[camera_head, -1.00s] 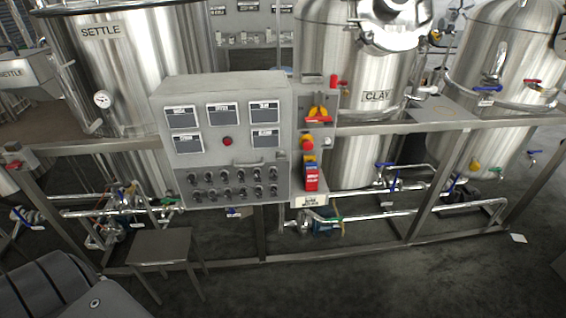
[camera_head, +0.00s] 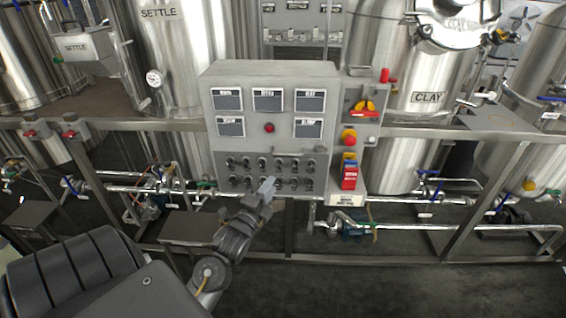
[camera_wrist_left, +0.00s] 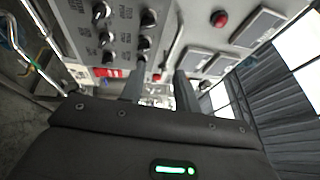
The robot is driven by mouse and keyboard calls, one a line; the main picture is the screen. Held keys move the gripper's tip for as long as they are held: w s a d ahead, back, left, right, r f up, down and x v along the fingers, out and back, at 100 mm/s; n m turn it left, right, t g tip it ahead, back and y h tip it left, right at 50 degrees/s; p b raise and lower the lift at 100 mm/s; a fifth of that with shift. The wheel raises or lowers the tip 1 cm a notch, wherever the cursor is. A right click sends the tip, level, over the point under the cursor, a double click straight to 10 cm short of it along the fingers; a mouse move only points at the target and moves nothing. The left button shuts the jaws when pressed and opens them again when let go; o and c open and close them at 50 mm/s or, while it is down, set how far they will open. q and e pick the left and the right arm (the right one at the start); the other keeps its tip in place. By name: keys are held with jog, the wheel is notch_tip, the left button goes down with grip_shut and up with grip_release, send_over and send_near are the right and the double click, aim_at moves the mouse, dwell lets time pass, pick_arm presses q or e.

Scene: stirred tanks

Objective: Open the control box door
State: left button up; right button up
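The control box (camera_head: 222,150) is a grey cabinet in the middle of the head view, with its door face shut. The face bears several dark display panels, a red button (camera_head: 269,128) and two rows of black knobs. My left gripper (camera_head: 266,187) is in front of the lower knob row, below the displays. In the left wrist view its two fingers (camera_wrist_left: 160,88) stand apart, pointing at the box face, with nothing seen held between them. Knobs (camera_wrist_left: 148,20) and the red button (camera_wrist_left: 220,19) show past them. A pale bar, perhaps the door handle, shows beyond the fingers. My right gripper is out of view.
A side panel with a red and yellow switch (camera_head: 364,108) and a red and yellow button adjoins the box's right side. Steel tanks (camera_head: 190,60) stand behind. A horizontal frame rail (camera_head: 440,133) and pipes (camera_head: 440,201) flank the box. The floor at front right is clear.

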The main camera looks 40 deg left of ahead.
aim_at(286, 155)
pick_arm(q)
jog(key=shift+t, duration=0.3)
jog(key=p+x, duration=0.1)
jog(key=x, duration=0.2)
jog(key=r+x, duration=0.1)
jog(key=x, duration=0.2)
jog(key=r+p+x, duration=0.1)
jog(key=x, duration=0.2)
jog(key=shift+s+a+r+p, duration=0.1)
jog(key=shift+s+a+p, duration=0.1)
jog(key=shift+p, duration=0.15)
jog(key=shift+x, duration=0.8)
grip_shut()
